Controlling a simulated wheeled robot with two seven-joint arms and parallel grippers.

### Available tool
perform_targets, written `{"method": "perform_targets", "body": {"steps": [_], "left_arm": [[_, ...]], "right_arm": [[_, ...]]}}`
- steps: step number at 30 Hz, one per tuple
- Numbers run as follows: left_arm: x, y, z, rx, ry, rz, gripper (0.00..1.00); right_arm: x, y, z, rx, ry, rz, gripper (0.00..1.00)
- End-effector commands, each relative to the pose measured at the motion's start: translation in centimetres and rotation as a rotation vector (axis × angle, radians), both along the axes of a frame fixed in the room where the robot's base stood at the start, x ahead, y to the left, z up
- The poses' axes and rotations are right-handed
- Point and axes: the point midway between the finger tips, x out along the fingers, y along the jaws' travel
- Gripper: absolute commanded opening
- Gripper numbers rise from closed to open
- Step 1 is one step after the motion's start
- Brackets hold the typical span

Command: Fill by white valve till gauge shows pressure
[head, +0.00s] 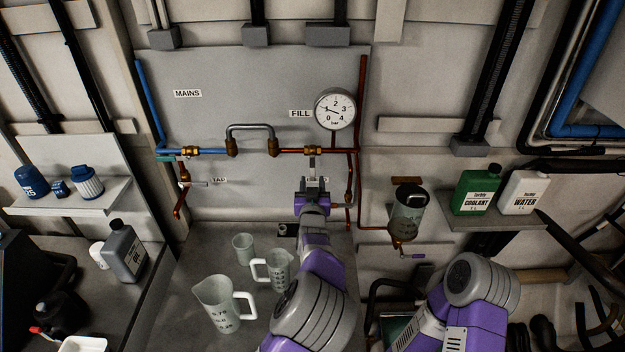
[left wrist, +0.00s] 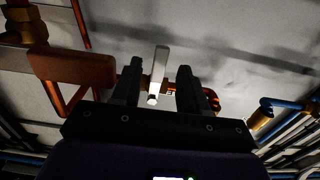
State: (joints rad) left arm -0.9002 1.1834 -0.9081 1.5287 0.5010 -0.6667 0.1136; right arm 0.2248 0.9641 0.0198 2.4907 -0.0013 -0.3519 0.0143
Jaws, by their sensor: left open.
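The white valve lever (head: 312,163) hangs down from the copper fill pipe under the FILL label (head: 300,114). In the left wrist view the white lever (left wrist: 159,72) stands between the two dark fingers, with a gap on both sides. My left gripper (head: 312,183) is open just below and in front of the lever. The round gauge (head: 335,109) is up and right of the valve, marked 0 to 4 bar; its needle is too fine to read surely. My right gripper is outside the views; only part of my right arm shows.
A clear vessel (head: 407,214) hangs on the right, beside a shelf with a green coolant bottle (head: 474,191). A jug (head: 222,303) and cups stand on the bench below left. A copper pipe (head: 361,100) runs close by.

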Motion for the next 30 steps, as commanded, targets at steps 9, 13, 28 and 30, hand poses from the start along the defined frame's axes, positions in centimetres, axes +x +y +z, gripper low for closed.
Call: {"method": "perform_targets", "body": {"steps": [9, 13, 28, 30], "left_arm": [[1.9, 0.0, 0.0, 0.0, 0.0, 0.0, 0.44], [2.0, 0.0, 0.0, 0.0, 0.0, 0.0, 0.44], [2.0, 0.0, 0.0, 0.0, 0.0, 0.0, 0.0], [2.0, 0.0, 0.0, 0.0, 0.0, 0.0, 0.0]], "right_arm": [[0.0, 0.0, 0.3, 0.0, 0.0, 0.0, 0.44], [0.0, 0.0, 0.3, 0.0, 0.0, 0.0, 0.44], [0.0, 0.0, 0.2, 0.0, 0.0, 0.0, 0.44], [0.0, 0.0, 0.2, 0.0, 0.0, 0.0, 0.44]]}}
